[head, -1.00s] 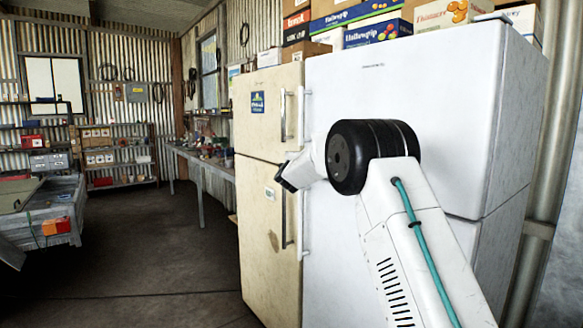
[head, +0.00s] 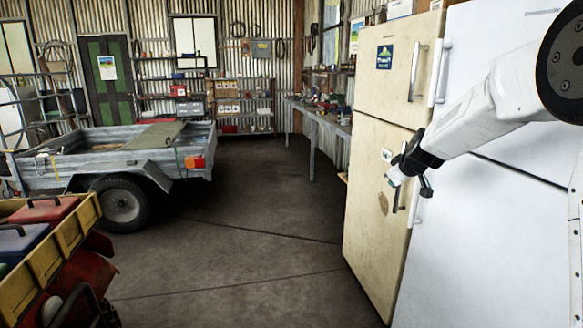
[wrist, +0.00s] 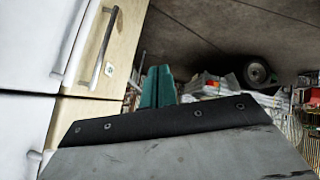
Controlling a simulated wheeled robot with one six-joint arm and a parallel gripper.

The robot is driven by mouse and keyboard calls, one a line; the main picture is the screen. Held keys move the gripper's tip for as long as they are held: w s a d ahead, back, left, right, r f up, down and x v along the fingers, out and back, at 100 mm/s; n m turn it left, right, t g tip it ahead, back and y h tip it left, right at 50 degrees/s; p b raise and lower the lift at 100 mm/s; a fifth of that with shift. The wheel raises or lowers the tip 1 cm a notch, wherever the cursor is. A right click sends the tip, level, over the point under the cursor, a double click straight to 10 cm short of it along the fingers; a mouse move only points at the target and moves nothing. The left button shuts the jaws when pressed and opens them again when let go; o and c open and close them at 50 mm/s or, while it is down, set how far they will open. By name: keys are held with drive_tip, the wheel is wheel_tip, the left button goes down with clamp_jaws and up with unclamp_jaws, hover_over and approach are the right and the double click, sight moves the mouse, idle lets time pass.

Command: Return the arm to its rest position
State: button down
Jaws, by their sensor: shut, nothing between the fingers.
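My white arm reaches in from the right of the head view. My gripper (head: 396,176) is at its end, pointing left and down, in front of the cream fridge (head: 374,185) in the picture. I cannot tell the gap between them. In the wrist view the teal fingers of my gripper (wrist: 158,86) are together, with nothing between them. No object is held.
A white fridge (head: 470,240) stands right beside the cream one. A workbench (head: 322,118) is behind. The concrete floor (head: 235,245) between is clear.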

drive_tip(key=s+a+m+g, duration=0.1)
drive_tip(key=s+m+g, duration=0.1)
drive_tip(key=s, duration=1.5)
drive_tip(key=s+a+r+m+g, duration=0.1)
drive_tip(key=s+a+m+g, duration=0.1)
drive_tip(key=s, duration=1.6)
drive_tip(key=s+a+r+m+g, duration=0.1)
drive_tip(key=s+a+m+g, duration=0.1)
drive_tip(key=s, duration=1.6)
drive_tip(key=shift+m+g, duration=0.3)
drive_tip(key=shift+g, duration=0.6)
drive_tip(key=shift+s+r, duration=0.1)
drive_tip(key=shift+s, duration=0.05)
